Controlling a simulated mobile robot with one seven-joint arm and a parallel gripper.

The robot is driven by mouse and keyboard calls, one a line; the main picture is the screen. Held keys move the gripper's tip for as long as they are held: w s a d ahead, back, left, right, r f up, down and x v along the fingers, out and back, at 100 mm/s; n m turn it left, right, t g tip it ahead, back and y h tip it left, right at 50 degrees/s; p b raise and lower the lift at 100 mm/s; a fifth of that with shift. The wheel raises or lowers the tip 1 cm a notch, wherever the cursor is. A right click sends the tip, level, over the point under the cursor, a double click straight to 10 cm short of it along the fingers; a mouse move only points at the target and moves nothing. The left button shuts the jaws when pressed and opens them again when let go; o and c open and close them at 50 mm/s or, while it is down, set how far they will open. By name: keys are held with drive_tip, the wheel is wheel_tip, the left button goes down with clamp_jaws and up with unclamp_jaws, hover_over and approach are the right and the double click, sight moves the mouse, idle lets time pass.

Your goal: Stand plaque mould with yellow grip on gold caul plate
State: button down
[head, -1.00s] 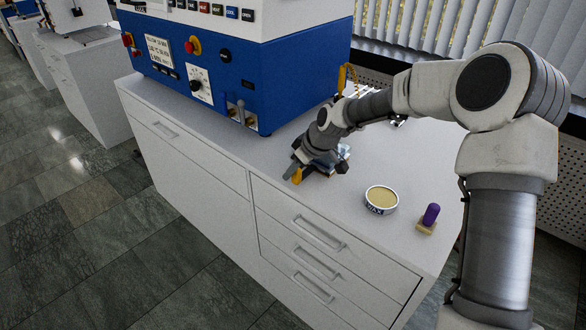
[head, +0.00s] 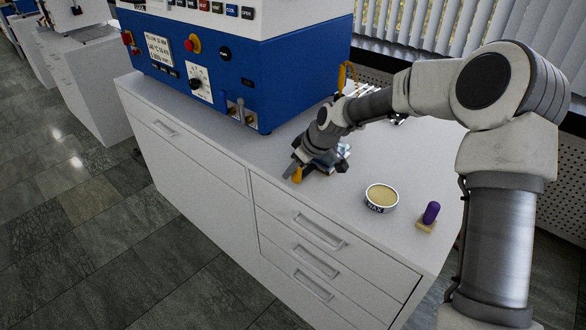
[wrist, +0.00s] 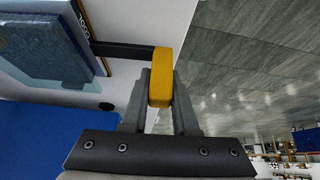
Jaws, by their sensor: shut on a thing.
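The plaque mould (wrist: 42,38) is a blue-grey block at the upper left of the wrist view, with a dark bar running to its yellow grip (wrist: 160,77). My gripper (wrist: 160,92) is shut on that grip. In the head view my gripper (head: 300,168) is low over the front of the white bench, with the yellow grip (head: 297,175) at its tips. The mould is mostly hidden behind my gripper there. A brownish edge with lettering lies along the block in the wrist view; I cannot tell whether it belongs to the mould. I cannot make out the gold caul plate.
A blue and white press (head: 235,70) stands left of my arm. A round WAX tin (head: 381,197) and a purple-handled stamp or brush (head: 430,214) are on the bench (head: 345,215) to the right. Shiny items lie behind my forearm. The bench's front edge is close to my gripper.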

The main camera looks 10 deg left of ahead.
drive_tip(key=shift+f, duration=0.15)
drive_tip(key=c, duration=0.6)
unclamp_jaws()
drive_tip(key=shift+s+f, duration=0.1)
